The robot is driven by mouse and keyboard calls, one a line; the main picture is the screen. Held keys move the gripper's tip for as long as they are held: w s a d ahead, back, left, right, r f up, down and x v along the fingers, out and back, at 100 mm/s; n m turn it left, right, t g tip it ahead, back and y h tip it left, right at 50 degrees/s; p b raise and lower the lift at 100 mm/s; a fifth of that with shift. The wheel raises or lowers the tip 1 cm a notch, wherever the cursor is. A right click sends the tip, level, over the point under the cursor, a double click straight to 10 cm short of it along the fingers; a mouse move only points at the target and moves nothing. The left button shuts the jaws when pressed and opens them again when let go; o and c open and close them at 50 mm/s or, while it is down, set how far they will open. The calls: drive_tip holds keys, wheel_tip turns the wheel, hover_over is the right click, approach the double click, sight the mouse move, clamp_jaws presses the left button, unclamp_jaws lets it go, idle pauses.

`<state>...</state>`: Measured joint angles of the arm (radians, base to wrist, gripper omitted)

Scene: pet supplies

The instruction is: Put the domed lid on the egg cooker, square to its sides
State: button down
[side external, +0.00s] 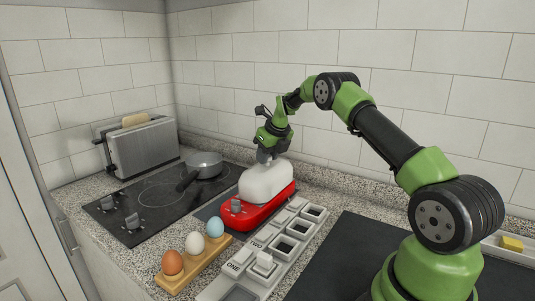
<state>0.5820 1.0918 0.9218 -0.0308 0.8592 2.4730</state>
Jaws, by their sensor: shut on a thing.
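The egg cooker (236,220) is a red base with a dark knob at its front, standing on the counter in the middle of the side view. The domed lid (266,182) is whitish and rounded. It sits over the red base, long side along it, and looks roughly lined up; I cannot tell whether it rests fully on the base or is slightly above it. My gripper (265,156) points down from above and is shut on the top of the lid. The fingertips and the lid's far side are hidden.
A wooden holder (207,262) with brown, white and blue eggs stands in front. A grey tray (262,244) with several square wells lies right of the cooker. A pan (204,163) sits on the black hob (150,206) at left, with a toaster (147,147) behind.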

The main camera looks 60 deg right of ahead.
drive_tip(key=shift+f, duration=0.15)
idle(0.5)
drive_tip(key=c, duration=0.7)
unclamp_jaws()
drive_tip(key=v, duration=1)
